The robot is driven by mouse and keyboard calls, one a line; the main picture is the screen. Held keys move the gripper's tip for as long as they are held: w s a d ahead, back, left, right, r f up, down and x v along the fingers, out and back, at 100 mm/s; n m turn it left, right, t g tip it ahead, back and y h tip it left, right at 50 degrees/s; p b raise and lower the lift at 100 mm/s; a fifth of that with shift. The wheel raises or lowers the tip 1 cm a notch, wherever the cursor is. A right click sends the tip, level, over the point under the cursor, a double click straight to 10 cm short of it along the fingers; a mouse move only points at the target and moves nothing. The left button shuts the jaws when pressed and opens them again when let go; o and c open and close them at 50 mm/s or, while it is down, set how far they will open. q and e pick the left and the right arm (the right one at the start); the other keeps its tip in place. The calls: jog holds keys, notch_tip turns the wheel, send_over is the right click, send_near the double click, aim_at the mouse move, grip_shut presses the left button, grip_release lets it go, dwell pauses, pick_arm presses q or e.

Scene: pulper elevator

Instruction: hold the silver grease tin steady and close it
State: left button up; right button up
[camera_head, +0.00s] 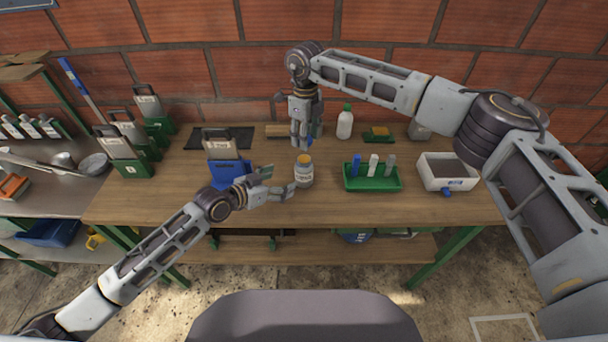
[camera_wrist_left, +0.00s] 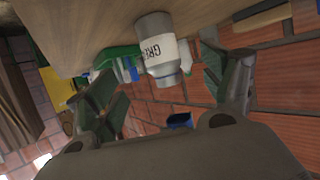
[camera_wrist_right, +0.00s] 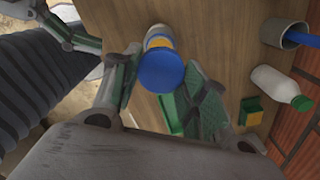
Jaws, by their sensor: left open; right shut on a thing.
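The silver grease tin (camera_head: 304,175) stands upright on the wooden bench with a pale label. Its top is uncovered and shows orange-yellow. It also shows in the left wrist view (camera_wrist_left: 158,50), between the spread fingers. My left gripper (camera_head: 280,183) is open just left of the tin, with no clear contact. My right gripper (camera_head: 301,143) is shut on a blue lid (camera_wrist_right: 160,72) and holds it above and slightly behind the tin. In the right wrist view the lid partly covers the tin (camera_wrist_right: 158,34). In the head view the fingers hide most of the lid.
A green tray (camera_head: 372,184) with upright blue, white and grey pieces stands right of the tin. Beyond it is a white box (camera_head: 447,171). A white bottle (camera_head: 344,122) and a green-yellow block (camera_head: 378,134) are behind. A blue holder (camera_head: 230,174) is left. The bench front is clear.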

pick_arm(q)
jog(key=shift+x, duration=6)
jog(key=c, duration=1.6)
jog(key=shift+o, duration=0.2)
pick_arm(e)
send_over(305, 159)
jog(key=shift+f, duration=2.5)
jog(key=shift+f, duration=0.9)
jog(key=shift+f, duration=0.5)
pick_arm(q)
grip_shut()
